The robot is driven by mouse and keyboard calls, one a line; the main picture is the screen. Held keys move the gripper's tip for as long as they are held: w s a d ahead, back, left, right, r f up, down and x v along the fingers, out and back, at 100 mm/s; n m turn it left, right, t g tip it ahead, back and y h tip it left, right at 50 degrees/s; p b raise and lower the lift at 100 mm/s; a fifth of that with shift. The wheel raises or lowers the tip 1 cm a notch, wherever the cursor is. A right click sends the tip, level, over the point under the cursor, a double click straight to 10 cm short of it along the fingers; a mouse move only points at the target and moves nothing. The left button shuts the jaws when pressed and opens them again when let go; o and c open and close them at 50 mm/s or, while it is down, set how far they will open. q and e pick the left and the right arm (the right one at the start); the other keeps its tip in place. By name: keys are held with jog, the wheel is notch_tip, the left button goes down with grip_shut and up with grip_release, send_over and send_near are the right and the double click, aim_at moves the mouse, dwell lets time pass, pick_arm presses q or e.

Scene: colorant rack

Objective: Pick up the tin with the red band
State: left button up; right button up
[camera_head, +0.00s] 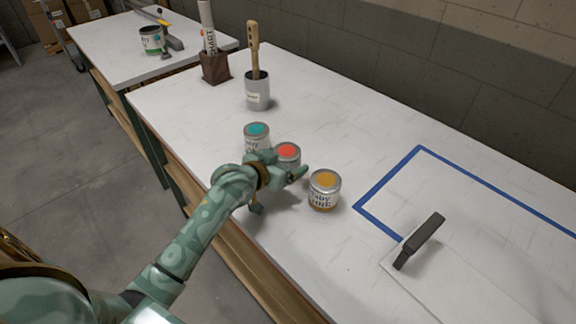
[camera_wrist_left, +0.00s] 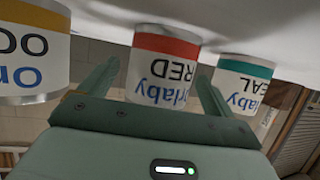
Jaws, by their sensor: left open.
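The tin with the red band (camera_head: 288,150) stands on the white worktop with a red lid patch, its lower front hidden by my gripper in the head view. In the left wrist view the red-band tin (camera_wrist_left: 165,62) appears upside down, its label reading RED. My left gripper (camera_head: 281,168) is open at the near side of this tin. In the wrist view the fingers of the left gripper (camera_wrist_left: 158,75) appear either side of it; I cannot tell how far they reach around it. My right gripper is not in view.
A teal tin (camera_head: 257,136) stands close on the left and an ochre tin (camera_head: 324,192) on the right. A grey pot with a brush (camera_head: 257,95) and a brown holder (camera_head: 215,68) stand farther back. Blue tape (camera_head: 387,177) and a black handle (camera_head: 420,240) lie right.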

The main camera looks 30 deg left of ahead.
pick_arm(q)
jog(key=shift+w+d+f, duration=0.1)
jog(key=shift+w+f, duration=0.1)
jog(key=shift+w, duration=0.3)
jog(key=shift+s, duration=0.1)
jog(key=shift+c, duration=0.7)
jog(key=c, duration=1)
jog(key=shift+r, duration=0.1)
